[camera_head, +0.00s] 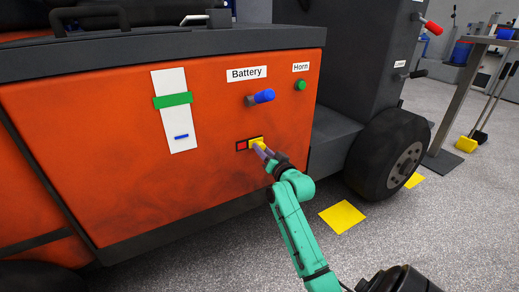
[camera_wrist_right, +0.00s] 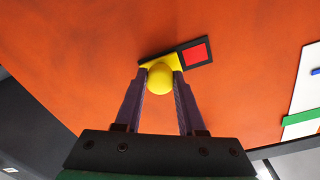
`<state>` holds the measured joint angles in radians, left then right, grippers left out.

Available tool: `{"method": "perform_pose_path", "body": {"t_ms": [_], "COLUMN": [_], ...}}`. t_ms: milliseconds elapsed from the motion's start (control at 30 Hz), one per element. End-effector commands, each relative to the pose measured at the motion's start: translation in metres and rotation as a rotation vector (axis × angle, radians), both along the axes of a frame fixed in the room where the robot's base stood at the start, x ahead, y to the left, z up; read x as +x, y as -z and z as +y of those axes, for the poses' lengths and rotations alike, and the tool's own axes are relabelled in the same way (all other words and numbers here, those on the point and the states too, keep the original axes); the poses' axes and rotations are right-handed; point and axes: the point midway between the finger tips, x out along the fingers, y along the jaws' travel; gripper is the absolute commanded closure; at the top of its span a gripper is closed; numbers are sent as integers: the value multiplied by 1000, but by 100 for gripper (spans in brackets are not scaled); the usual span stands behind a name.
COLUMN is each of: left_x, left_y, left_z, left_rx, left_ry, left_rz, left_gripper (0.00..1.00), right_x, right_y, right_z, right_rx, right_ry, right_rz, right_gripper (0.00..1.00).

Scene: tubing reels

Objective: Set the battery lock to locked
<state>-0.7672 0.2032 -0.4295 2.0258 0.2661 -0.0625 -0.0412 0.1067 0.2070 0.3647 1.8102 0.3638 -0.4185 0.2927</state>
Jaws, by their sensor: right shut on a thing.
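The battery lock (camera_head: 241,146) is a small black-framed slot low on the orange panel, with a red patch at its left and a yellow slider at its right. In the right wrist view, the red patch (camera_wrist_right: 195,54) shows to the right of the yellow slider's round knob (camera_wrist_right: 159,79). My right gripper (camera_head: 261,148) reaches up from below to the slider. Its fingers (camera_wrist_right: 160,85) are shut on the knob, one on each side. My left gripper is not in view.
Above the lock are a blue-handled switch (camera_head: 264,96) under the Battery label (camera_head: 246,73) and a green Horn button (camera_head: 300,85). A white plate with a green slider (camera_head: 172,100) is at left. A black wheel (camera_head: 390,155) stands at right.

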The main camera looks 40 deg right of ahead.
Motion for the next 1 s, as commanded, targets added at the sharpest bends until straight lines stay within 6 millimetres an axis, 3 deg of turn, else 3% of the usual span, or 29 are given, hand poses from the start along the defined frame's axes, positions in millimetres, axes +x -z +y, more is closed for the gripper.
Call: {"method": "perform_pose_path", "body": {"t_ms": [200,233,300,733,867,1000], "left_x": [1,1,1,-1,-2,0], "left_y": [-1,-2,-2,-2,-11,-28], "left_z": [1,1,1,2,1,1], "left_rx": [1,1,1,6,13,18], "left_ry": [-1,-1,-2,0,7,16], "left_rz": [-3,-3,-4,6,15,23], "left_gripper": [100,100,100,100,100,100], "right_x": [-2,-2,-2,-10,-33,-69], "right_y": [0,-1,-1,-1,-3,-3], "right_z": [-6,-6,-6,-1,4,13], "right_rx": [-3,-3,-3,-2,-3,-3], "right_ry": [12,12,11,8,8,9], "right_rz": [-1,-1,-1,1,3,5], "right_gripper": [100,54,30,30,30,30]}}
